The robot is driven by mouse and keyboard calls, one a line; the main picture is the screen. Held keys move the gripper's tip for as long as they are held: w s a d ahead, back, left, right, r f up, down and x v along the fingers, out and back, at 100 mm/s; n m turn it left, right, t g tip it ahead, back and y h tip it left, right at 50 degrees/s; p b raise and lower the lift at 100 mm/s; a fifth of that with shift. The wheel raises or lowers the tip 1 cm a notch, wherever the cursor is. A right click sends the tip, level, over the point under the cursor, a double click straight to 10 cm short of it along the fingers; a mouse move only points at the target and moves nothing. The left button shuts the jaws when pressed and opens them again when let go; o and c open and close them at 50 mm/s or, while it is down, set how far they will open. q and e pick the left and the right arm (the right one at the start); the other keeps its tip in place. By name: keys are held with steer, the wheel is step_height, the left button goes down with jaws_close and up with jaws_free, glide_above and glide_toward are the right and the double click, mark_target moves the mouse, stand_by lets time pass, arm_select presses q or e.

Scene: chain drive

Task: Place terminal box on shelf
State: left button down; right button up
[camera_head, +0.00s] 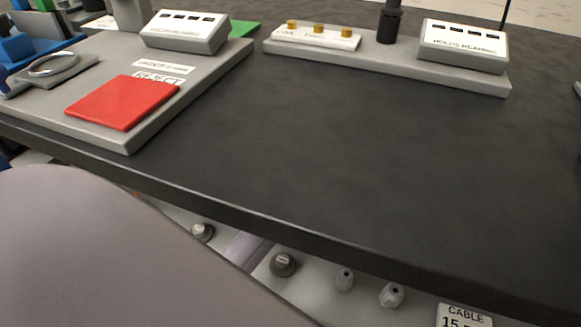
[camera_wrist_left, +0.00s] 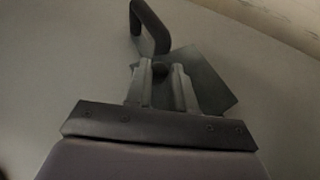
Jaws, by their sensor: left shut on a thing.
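In the left wrist view my left gripper (camera_wrist_left: 160,68) has its two fingers close together on a small dark part between their tips. A dark grey, flat-sided thing (camera_wrist_left: 212,82) shows just behind and right of the fingers, and a dark curved handle-like bar (camera_wrist_left: 150,25) rises above them. These look like one held object, but I cannot tell for sure that it is the terminal box. The head view shows neither gripper, and I cannot identify a terminal box there. A lower grey surface (camera_head: 305,290) under the tabletop may be the shelf.
The black tabletop (camera_head: 330,170) is mostly clear in the middle. A grey board (camera_head: 215,75) with a red reject pad (camera_head: 122,102) is at left. A grey base (camera_head: 390,72) with a labelled block (camera_head: 463,45) stands at the back. Several knob-like parts (camera_head: 283,264) sit on the lower surface.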

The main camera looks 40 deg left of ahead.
arm_select(q)
steer(key=c, duration=1.2)
jaws_free()
steer(key=shift+o, duration=1.3)
steer(key=shift+s+d+r, duration=0.1)
steer(key=shift+s+r, duration=0.05)
steer(key=shift+s, duration=0.05)
steer(key=p+v, duration=0.4)
steer(key=v, duration=0.6)
steer(key=s+d+f+n+h, duration=0.2)
steer(key=s+d+n+h, duration=0.3)
steer(key=n, duration=0.8)
steer(key=s+d+f+n+h, duration=0.1)
steer(key=s+d+n+h, duration=0.4)
steer(key=n, duration=0.9)
steer(key=s+d, duration=0.1)
steer(key=s, duration=0.2)
steer(key=shift+f, duration=0.4)
arm_select(e)
steer(key=d, duration=0.1)
steer(key=s+d+f, duration=0.1)
steer(key=shift+s+d+m+g+h, duration=0.1)
steer(key=shift+d+m+g+h, duration=0.2)
steer(key=shift+d+m+h, duration=0.1)
